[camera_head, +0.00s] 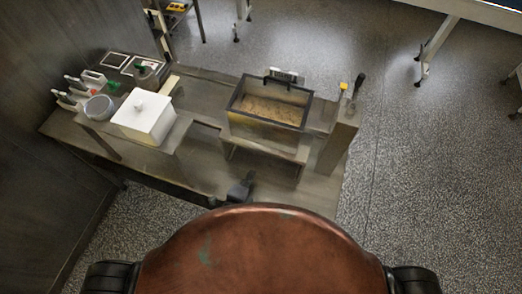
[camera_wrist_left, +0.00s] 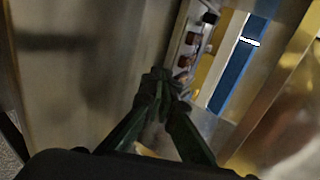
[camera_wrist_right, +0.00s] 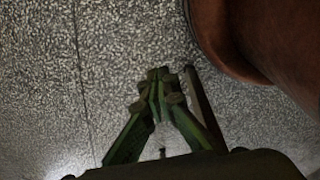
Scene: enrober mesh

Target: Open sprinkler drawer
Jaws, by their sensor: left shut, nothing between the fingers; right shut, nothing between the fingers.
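An open-topped bin with a dark rim (camera_head: 232,103) and tan crumb-like contents sits on the steel machine in the head view. It looks like the sprinkler part, but I cannot make out a drawer front or its handle for sure. In the left wrist view, the left gripper (camera_wrist_left: 160,76) is shut and empty, close to metal panels. My right gripper (camera_wrist_right: 158,76) is shut and empty above bare floor; it is not clearly seen in the head view.
A white lidded box (camera_head: 143,118) and a grey round bowl (camera_head: 99,107) stand on the machine's left side. A post (camera_head: 339,138) rises at its right end. In the left wrist view, a strip with reddish knobs (camera_wrist_left: 187,48) is near the fingers.

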